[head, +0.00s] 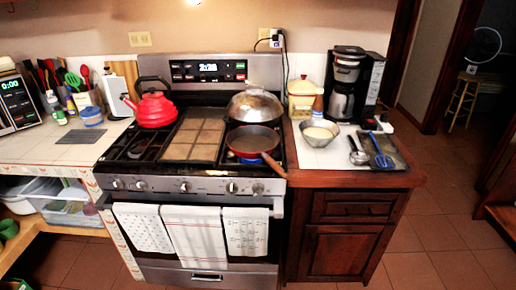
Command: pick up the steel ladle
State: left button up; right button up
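A steel ladle (358,157) appears to lie on the small counter right of the stove, its bowl toward the front and its handle pointing back. It is small in the head view, so its fine shape is hard to tell. A blue utensil (380,152) lies close to its right on a dark tray (400,163). A metal bowl (320,132) with pale contents stands to its left. Neither of my grippers shows in the head view.
A coffee maker (347,80) stands behind the ladle. The stove (190,184) carries a red kettle (154,108), a red pan (253,141) whose handle points toward the small counter, and a domed lid (254,106). A wooden cabinet (348,235) is below; open tiled floor (445,235) lies right.

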aim_at(354, 150)
jog(key=i+l+u, duration=0.45)
jog(key=i+l, duration=0.85)
jog(key=l, duration=0.1)
